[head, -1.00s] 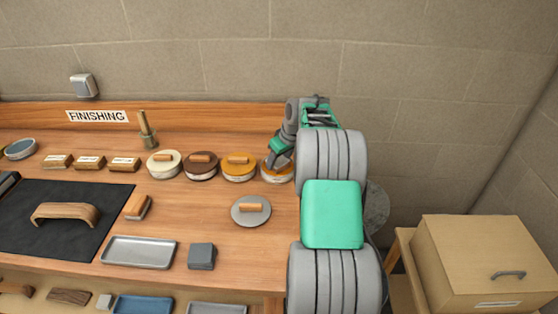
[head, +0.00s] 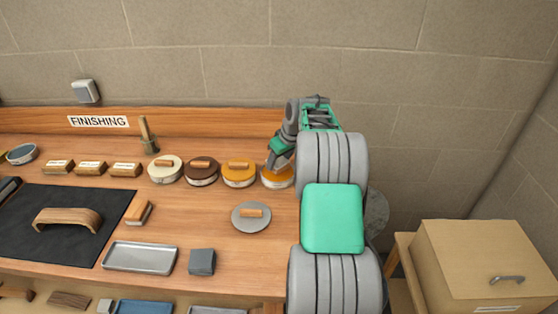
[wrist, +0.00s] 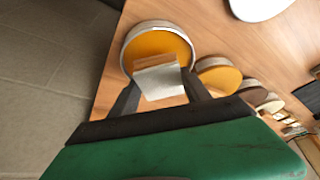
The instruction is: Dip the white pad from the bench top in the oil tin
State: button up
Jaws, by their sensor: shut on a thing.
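My gripper (wrist: 161,84) is shut on the white pad (wrist: 162,82), which is between the two dark fingers in the wrist view. The pad is over the open oil tin (wrist: 152,40), a round tin with amber contents and a pale rim. The pad's far part looks tan; I cannot tell whether it touches the oil. In the head view the oil tin (head: 277,180) is the rightmost of the row, with my gripper (head: 272,163) just above it. The pad is not clearly visible there.
A metal tray (head: 140,257), grey block (head: 202,262) and black mat (head: 105,215) are further left.

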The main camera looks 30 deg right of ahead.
jog(key=shift+r+p, duration=1.55)
jog(key=shift+r, duration=0.95)
